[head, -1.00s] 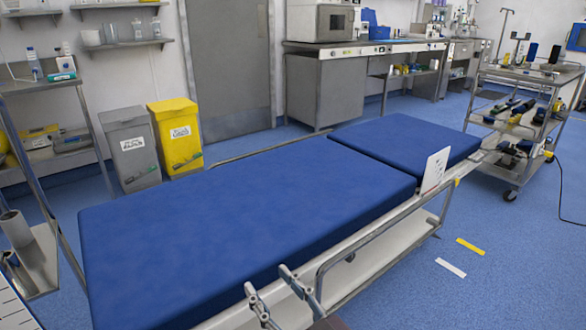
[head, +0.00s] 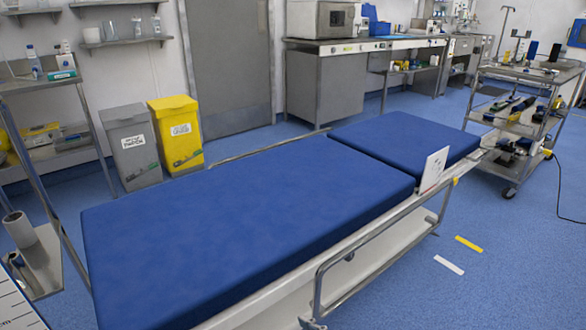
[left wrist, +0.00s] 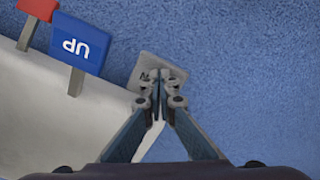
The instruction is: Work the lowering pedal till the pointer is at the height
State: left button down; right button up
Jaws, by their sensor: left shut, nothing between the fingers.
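The operating table has a blue mattress (head: 230,235). A white card (head: 433,170) with small marks stands at its near side; I cannot read it or make out a pointer. In the left wrist view my left gripper (left wrist: 160,88) is shut and empty. Its tips are over a grey pedal plate (left wrist: 148,64), hiding most of its lettering; an "N" shows. I cannot tell whether they touch it. A blue pedal marked "UP" (left wrist: 78,44) and a red pedal (left wrist: 38,8) are to the left. My right gripper is not in view.
A metal side rail (head: 375,243) runs along the table's near side. A yellow strip (head: 468,244) and a white strip (head: 449,265) mark the floor. A loaded trolley (head: 515,130) stands at the right, and bins (head: 176,135) stand behind the table.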

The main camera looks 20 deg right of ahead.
pick_arm(q)
jog(key=shift+s, duration=0.1)
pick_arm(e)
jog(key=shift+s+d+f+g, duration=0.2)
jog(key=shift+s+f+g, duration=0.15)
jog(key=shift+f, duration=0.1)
pick_arm(q)
jog(key=shift+r+p, duration=1.25)
jog(key=shift+p, duration=0.25)
notch_tip(320, 180, up, 3)
jog(key=p, duration=0.3)
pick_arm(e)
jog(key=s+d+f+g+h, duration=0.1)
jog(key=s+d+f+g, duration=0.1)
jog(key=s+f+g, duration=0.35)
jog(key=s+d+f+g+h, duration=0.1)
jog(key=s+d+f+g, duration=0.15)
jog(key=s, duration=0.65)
pick_arm(q)
jog(key=shift+r+p, duration=0.15)
jog(key=shift+p, duration=0.25)
jog(key=shift+r+p, duration=0.65)
jog(key=shift+p, duration=0.15)
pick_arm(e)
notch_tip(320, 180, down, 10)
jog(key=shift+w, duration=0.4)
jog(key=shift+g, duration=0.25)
